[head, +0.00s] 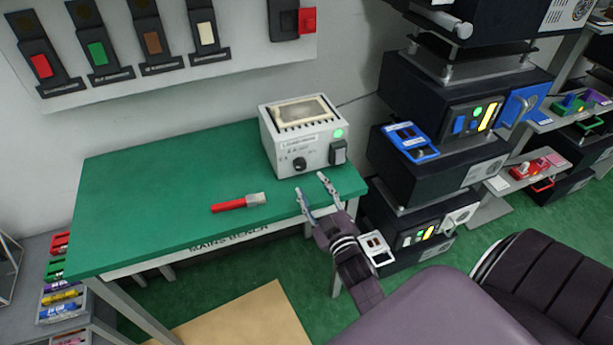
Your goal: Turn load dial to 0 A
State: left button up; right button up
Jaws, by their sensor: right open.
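The load device is a light grey box (290,140) at the right end of the green bench. It has a vented top and a lit green light (338,133) on its front. The black load dial (299,164) is a round knob low on the front face; its marks are too small to read. A black switch (338,152) is to its right. My right gripper (311,184) is open and empty, in front of the box near the bench's front edge. Its fingers point toward the dial and are apart from it. My left gripper is not in view.
A red-handled brush (238,202) lies on the green bench (150,195), left of my right gripper. Stacked black equipment (425,155) stands to the right of the bench. A wall panel (130,60) with coloured switches is behind. The bench's left half is clear.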

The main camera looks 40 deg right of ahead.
jog(key=v, duration=0.5)
dwell(0.4)
